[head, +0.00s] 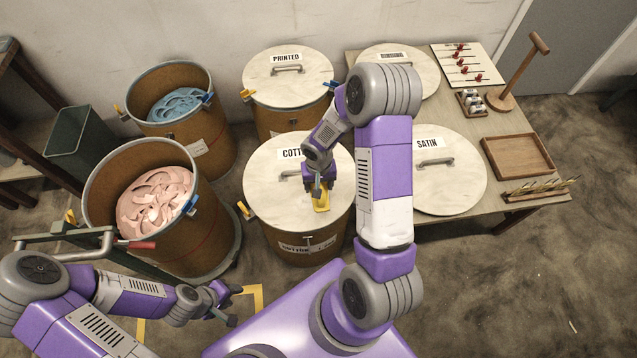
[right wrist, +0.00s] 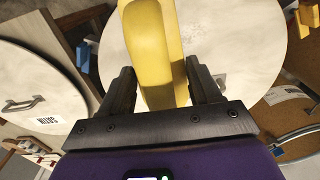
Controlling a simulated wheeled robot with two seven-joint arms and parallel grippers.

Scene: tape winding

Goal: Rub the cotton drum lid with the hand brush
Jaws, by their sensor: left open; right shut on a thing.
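The cotton drum lid (head: 262,197) is a pale round lid with a handle and a "COTT…" label partly hidden by my right arm. It lies on a brown drum (head: 290,250) in the middle of the head view. The lid also shows in the right wrist view (right wrist: 225,50). My right gripper (head: 319,187) is over the lid, shut on the yellow hand brush (head: 321,202). The brush (right wrist: 155,50) fills the space between the fingers; whether it touches the lid cannot be told. My left gripper (head: 232,304) is open and empty, low at the left, away from the lid.
An open drum of pink strips (head: 105,225) and one of blue strips (head: 140,130) stand at the left. The printed drum lid (head: 260,80) is behind. The satin lid (head: 465,185), a wooden tray (head: 490,148) and a wooden stand (head: 502,98) are on the right table.

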